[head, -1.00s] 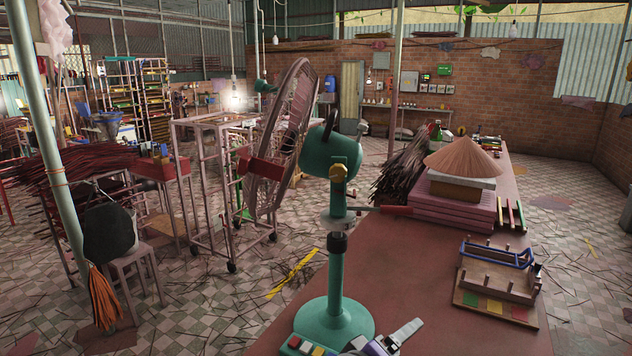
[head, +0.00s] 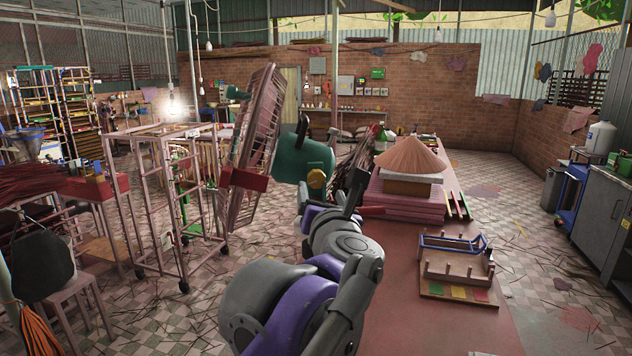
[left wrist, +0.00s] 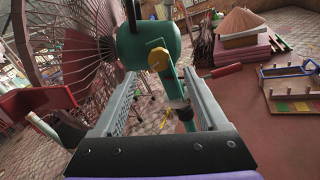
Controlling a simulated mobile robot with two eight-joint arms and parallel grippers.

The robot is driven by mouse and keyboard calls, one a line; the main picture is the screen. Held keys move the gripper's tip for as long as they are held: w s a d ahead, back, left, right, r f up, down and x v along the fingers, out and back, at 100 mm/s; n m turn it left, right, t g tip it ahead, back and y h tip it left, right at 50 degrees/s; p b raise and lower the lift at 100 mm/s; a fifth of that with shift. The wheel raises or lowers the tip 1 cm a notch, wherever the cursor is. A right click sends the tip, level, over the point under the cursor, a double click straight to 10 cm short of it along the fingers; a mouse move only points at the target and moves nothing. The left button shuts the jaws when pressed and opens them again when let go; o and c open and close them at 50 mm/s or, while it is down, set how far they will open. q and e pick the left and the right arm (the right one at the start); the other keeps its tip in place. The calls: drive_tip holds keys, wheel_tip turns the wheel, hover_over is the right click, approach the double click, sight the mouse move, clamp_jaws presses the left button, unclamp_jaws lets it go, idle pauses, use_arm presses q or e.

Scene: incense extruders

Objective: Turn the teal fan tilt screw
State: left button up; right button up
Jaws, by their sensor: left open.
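The teal fan (head: 300,160) stands on the red table with its guard (head: 255,135) facing left. A yellow tilt screw (head: 316,178) sits on the side of its neck, and it also shows in the left wrist view (left wrist: 158,59). My left gripper (head: 335,195) is beside the fan's neck, with my arm hiding the fan's post and base in the head view. In the left wrist view its open jaws (left wrist: 161,80) point at the neck, with the screw between and beyond the fingertips. I see no contact with the screw. My right gripper is not in view.
A red handle (head: 385,211) juts out to the right of the fan's neck. Pink stacked blocks with a cone-shaped hat (head: 411,155) stand behind it on the table. A wooden rack (head: 455,275) lies to the right. A metal frame cart (head: 165,190) stands left of the fan.

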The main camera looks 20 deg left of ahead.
sight(317, 180)
use_arm(q)
drive_tip(key=x, duration=0.7)
clamp_jaws()
